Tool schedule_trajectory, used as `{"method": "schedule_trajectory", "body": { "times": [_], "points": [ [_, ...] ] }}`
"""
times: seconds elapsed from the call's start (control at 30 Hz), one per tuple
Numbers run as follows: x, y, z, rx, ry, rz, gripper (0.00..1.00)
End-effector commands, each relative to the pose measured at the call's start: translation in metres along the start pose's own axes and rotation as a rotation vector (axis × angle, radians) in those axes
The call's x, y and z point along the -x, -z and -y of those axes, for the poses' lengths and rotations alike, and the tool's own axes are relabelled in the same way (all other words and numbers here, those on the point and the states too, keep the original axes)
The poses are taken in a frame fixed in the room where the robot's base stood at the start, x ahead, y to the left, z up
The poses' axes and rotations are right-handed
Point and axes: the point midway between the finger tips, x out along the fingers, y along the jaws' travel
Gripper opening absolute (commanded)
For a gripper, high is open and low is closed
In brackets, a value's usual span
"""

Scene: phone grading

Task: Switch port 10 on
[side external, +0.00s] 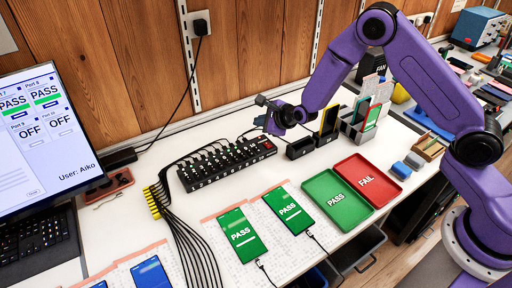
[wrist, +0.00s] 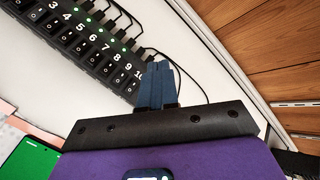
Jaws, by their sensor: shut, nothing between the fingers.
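The black switch hub (side external: 222,163) lies on the white bench, with its numbered ports and rocker switches in a row; it also fills the upper left of the wrist view (wrist: 85,42). The label 10 (wrist: 140,77) shows at the hub's near end, right beside my fingertips. My gripper (wrist: 157,68) is shut, its blue fingers together and empty, and they partly cover the area by port 10. In the side view my gripper (side external: 270,127) is above the hub's right end. Whether the fingers touch the switch I cannot tell. The monitor (side external: 45,125) reads OFF for ports 9 and 10.
Two phones showing PASS (side external: 240,236) lie in front. A green PASS tray (side external: 337,200) and red FAIL tray (side external: 367,182) stand to the right. Black holders (side external: 300,148) stand close to my gripper's right.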

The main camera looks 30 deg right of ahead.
Motion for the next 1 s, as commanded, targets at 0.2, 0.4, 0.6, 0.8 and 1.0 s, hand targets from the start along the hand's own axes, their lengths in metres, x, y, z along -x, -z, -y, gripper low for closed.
{"method": "schedule_trajectory", "body": {
  "times": [0.2,0.4,0.6,0.8,1.0],
  "points": [
    [-0.009,0.007,-0.007,0.003,-0.002,-0.001,0.00],
    [-0.026,0.020,-0.020,0.002,-0.002,-0.002,0.00],
    [-0.043,0.033,-0.033,0.004,-0.003,-0.002,0.00],
    [-0.056,0.041,-0.041,0.002,-0.001,0.000,0.00],
    [-0.061,0.044,-0.045,0.002,-0.001,0.000,0.00]
  ]
}}
